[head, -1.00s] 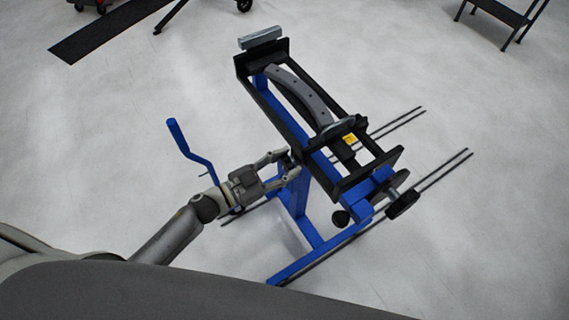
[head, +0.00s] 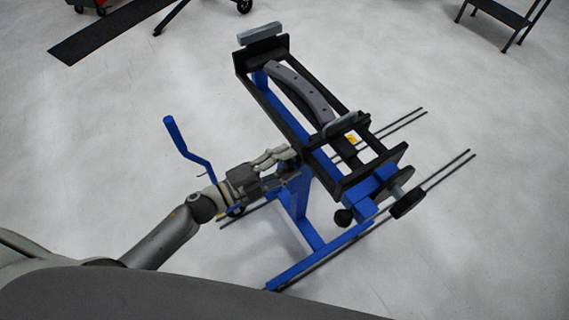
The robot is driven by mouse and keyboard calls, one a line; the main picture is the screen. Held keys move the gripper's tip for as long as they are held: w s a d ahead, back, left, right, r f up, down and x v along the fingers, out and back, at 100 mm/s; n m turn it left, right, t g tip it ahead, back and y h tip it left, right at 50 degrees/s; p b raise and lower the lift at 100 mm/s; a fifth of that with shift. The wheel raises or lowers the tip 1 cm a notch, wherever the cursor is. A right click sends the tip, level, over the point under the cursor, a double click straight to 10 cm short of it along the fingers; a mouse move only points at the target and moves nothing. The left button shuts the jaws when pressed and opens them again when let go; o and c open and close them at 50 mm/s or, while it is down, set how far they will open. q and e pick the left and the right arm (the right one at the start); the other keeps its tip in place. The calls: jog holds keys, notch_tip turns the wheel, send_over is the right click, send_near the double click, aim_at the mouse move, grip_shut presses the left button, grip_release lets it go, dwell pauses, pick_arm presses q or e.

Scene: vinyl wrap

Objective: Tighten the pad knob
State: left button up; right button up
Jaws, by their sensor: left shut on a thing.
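A blue and black stand (head: 270,97) with a long rectangular frame is in the middle of the head view. My left gripper (head: 291,163) is at the left side of the frame, shut on what appears to be the pad knob. The fingers and the frame hide nearly all of that knob. A grey pad (head: 341,124) sits across the frame near its middle, and another grey pad (head: 260,33) is at the far end. My right gripper is not in view.
Black knobs (head: 407,203) stick out at the stand's near right end. A blue crank handle (head: 187,150) rises left of my gripper. Thin dark rods (head: 447,169) extend near the floor on the right. A black step stand (head: 505,18) is far right. Open floor surrounds the stand.

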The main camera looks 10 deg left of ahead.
pick_arm(q)
jog(key=m+b, duration=0.2)
jog(key=m, duration=0.3)
jog(key=shift+f+m, duration=0.1)
jog(key=shift+m, duration=0.3)
jog(key=m+b, duration=0.3)
jog(key=m, duration=0.2)
jog(key=m+b, duration=0.3)
jog(key=m, duration=0.2)
jog(key=shift+f+m, duration=0.1)
jog(key=shift+m, duration=0.3)
jog(key=shift+m+b, duration=1.3)
jog(key=shift+m, duration=0.9)
jog(key=o, duration=1.1)
jog(key=shift+c, duration=0.2)
